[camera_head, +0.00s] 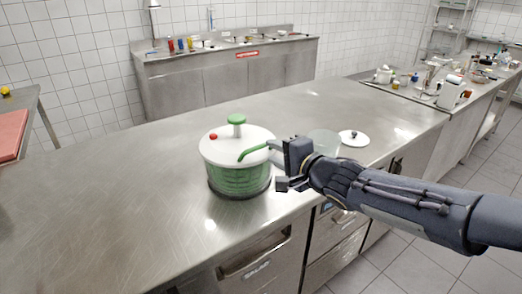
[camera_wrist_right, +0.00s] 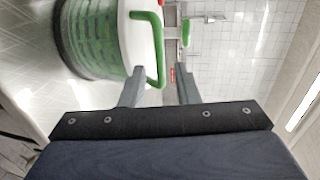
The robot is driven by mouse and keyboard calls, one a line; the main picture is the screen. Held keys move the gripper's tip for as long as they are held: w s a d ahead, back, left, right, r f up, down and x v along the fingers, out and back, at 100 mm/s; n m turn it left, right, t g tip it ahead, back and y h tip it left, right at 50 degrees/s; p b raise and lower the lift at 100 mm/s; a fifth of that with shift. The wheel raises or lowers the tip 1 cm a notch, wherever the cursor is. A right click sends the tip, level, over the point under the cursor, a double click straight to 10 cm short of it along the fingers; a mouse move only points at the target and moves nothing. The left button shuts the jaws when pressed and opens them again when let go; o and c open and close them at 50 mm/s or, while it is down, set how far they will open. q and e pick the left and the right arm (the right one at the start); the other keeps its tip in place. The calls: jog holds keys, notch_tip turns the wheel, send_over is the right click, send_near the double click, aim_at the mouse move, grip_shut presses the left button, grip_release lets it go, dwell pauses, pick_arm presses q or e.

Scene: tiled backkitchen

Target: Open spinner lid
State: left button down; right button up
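The salad spinner (camera_head: 238,175) stands upright on the steel counter, with a green slatted body and a white lid (camera_head: 222,152) seated on top. The lid carries a green knob (camera_head: 237,120), a red button (camera_head: 213,136) and a green curved handle (camera_head: 252,151) pointing right. The green handle (camera_wrist_right: 159,50) also shows in the right wrist view. My right gripper (camera_head: 285,166) is at the right side of the lid. In the right wrist view its fingers (camera_wrist_right: 158,78) are apart, with the handle's bent end appearing between them; contact is unclear. My left gripper is out of view.
A translucent bowl-like item (camera_head: 325,139) and a white lid with a dark knob (camera_head: 353,138) lie behind my right gripper. The counter (camera_head: 110,190) left of the spinner is clear. A cluttered counter (camera_head: 420,95) stands at the right back.

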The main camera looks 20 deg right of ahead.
aim_at(262, 147)
jog(key=b+x, duration=0.1)
jog(key=x, duration=0.5)
jog(key=shift+w+a+b, duration=0.1)
jog(key=shift+w+b, duration=0.1)
jog(key=shift+b, duration=0.2)
jog(key=shift+c, duration=0.2)
grip_shut()
